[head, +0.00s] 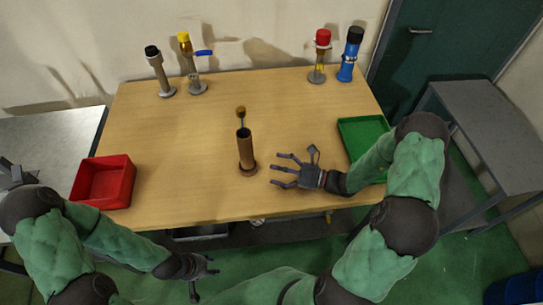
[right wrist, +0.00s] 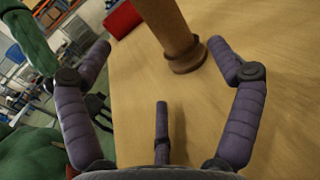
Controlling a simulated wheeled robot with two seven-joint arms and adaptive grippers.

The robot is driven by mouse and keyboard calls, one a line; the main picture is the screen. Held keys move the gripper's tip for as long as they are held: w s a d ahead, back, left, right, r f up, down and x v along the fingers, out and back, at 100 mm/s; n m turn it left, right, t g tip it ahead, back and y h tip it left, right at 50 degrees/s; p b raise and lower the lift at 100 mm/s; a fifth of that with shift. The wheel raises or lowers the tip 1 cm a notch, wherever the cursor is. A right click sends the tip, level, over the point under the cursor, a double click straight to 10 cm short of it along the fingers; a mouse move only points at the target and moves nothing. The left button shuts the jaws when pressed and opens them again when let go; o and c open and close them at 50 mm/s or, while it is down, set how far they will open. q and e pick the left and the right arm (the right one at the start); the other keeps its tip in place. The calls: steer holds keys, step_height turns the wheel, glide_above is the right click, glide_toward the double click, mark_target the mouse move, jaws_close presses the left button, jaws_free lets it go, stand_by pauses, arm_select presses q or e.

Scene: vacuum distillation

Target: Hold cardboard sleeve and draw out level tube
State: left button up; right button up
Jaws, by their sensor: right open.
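The brown cardboard sleeve (head: 246,152) stands upright on the table in a round brown foot, near the middle front. The level tube (head: 241,121) shows as a thin stem with a brown cap, rising from the sleeve's open top; its lower part is hidden inside. My right gripper (head: 288,168) is open and empty just right of the sleeve's foot, low over the table. In the right wrist view the sleeve (right wrist: 168,22) lies beyond the spread fingers, apart from them. My left gripper (head: 203,274) hangs in front of the table's edge, fingers spread and empty, far from the sleeve.
A red bin (head: 103,182) is at the table's left front and a green tray (head: 362,135) at the right, partly behind my right arm. Capped tubes on stands (head: 160,72) are back left; red-capped (head: 320,57) and blue (head: 349,55) ones are back right. Table around the sleeve is clear.

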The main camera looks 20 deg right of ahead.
mark_target(252, 161)
steer(key=shift+w, duration=0.25)
steer(key=shift+w+a, duration=0.15)
steer(key=b+x, duration=0.2)
steer(key=x, duration=0.8)
steer(key=shift+a, duration=0.15)
steer(key=shift+c, duration=0.3)
steer(key=c, duration=1.2)
